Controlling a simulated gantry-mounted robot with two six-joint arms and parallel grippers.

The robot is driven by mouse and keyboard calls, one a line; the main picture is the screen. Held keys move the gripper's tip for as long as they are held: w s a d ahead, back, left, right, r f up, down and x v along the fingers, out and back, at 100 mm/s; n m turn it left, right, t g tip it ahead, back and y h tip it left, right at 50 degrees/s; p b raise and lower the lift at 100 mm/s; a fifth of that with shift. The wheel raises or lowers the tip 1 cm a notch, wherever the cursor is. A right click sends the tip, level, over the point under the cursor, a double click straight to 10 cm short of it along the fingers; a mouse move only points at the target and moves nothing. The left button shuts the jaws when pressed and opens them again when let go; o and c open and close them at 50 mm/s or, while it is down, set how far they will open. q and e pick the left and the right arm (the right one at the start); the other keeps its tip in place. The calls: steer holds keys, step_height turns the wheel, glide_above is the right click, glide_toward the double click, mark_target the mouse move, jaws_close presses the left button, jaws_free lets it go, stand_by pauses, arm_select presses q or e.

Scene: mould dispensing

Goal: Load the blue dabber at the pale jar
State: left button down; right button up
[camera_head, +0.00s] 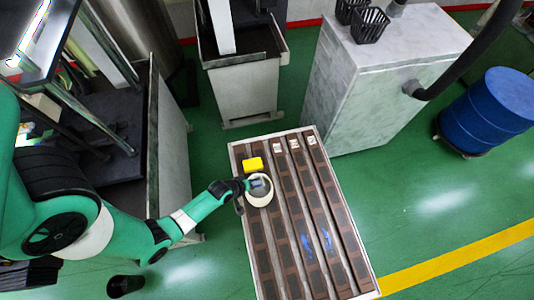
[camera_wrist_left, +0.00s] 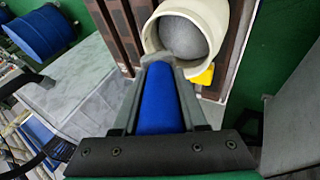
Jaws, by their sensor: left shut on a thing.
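My left gripper (camera_head: 252,184) is shut on the blue dabber (camera_wrist_left: 158,100), which lies lengthwise between the two fingers in the left wrist view. The pale jar (camera_head: 259,203) stands on the upper left part of the slotted tray (camera_head: 233,152). The jar's cream rim (camera_wrist_left: 222,22) shows in the left wrist view, with a grey filling (camera_wrist_left: 184,38) inside. The fingertips are at the jar's mouth, over its near rim. The dabber's tip is mostly hidden, and I cannot tell whether it touches the filling. My right gripper is out of view.
A yellow block (camera_head: 252,164) sits just behind the jar. Dark mould strips fill the tray, with white labels at the far end and blue marks (camera_head: 306,244) on some strips. A marble-like cabinet (camera_head: 375,90) stands behind, and a blue drum (camera_head: 487,112) stands far right.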

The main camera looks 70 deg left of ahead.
arm_select(q)
step_height(320, 180, down, 6)
steer(key=b, duration=0.6)
steer(key=shift+f+b, duration=0.35)
steer(key=shift+f, duration=0.05)
stand_by(1.0)
steer(key=shift+s+f, duration=0.1)
steer(key=shift+f, duration=0.05)
stand_by(0.9)
step_height(320, 180, up, 7)
steer(key=p, duration=0.7)
